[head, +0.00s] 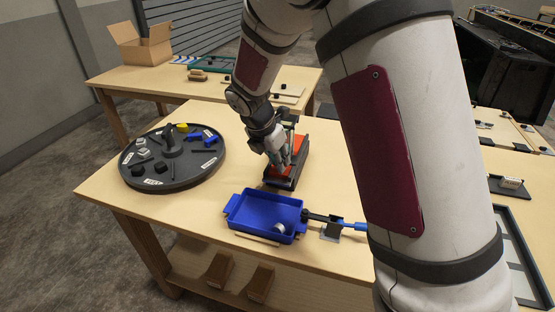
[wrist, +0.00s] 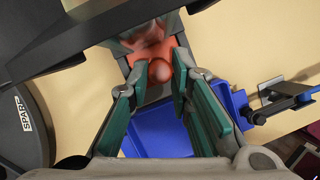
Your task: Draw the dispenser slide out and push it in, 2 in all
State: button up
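The dispenser (head: 297,165) stands on the wooden table behind the blue tray, with an orange-red body and a dark frame. In the wrist view its orange slide (wrist: 170,56) shows with a round orange knob (wrist: 160,70). My gripper (head: 284,163) is at the dispenser and partly covers it. In the wrist view my gripper (wrist: 157,84) is open, with one finger on each side of the knob and a gap visible between them. Contact with the knob cannot be made out. How far the slide is out is unclear.
The blue tray (head: 240,215) in front holds a small white piece (head: 280,228). A dark round turntable (head: 172,182) with small parts is at left. A black-and-blue fixture (head: 330,224) is right of the tray. Bare tabletop lies between turntable and tray.

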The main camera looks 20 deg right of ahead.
grip_shut()
jog(key=s+a+p, duration=0.3)
jog(key=s+a, duration=0.3)
jog(key=s, duration=0.3)
jog(key=shift+a+p, duration=0.3)
jog(key=shift+s, duration=0.1)
jog(key=o, duration=0.7)
grip_release()
jog(key=shift+o, duration=0.2)
jog(key=shift+r, duration=0.1)
